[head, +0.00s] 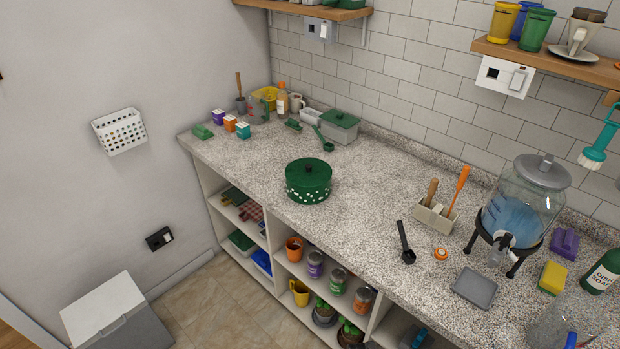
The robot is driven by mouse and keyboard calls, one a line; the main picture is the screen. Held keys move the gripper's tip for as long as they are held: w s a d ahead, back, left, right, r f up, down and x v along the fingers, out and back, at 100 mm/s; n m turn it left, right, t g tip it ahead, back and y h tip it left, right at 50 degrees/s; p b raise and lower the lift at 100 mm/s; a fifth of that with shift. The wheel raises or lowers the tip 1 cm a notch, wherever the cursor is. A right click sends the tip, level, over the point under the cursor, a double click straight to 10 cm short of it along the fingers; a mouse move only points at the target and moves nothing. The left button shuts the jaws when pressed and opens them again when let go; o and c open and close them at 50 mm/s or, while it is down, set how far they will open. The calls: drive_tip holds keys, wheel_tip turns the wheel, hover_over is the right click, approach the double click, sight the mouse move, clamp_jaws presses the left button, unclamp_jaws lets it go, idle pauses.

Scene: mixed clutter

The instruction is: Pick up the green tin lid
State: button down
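The lid looks level on the tin. Nothing touches the lid or stands over it. My gripper is not in this view.
The counter (370,190) is clear around the tin. Behind it are a green-lidded box (338,127) and a green scoop (324,140). Shelves (345,10) overhang the back.

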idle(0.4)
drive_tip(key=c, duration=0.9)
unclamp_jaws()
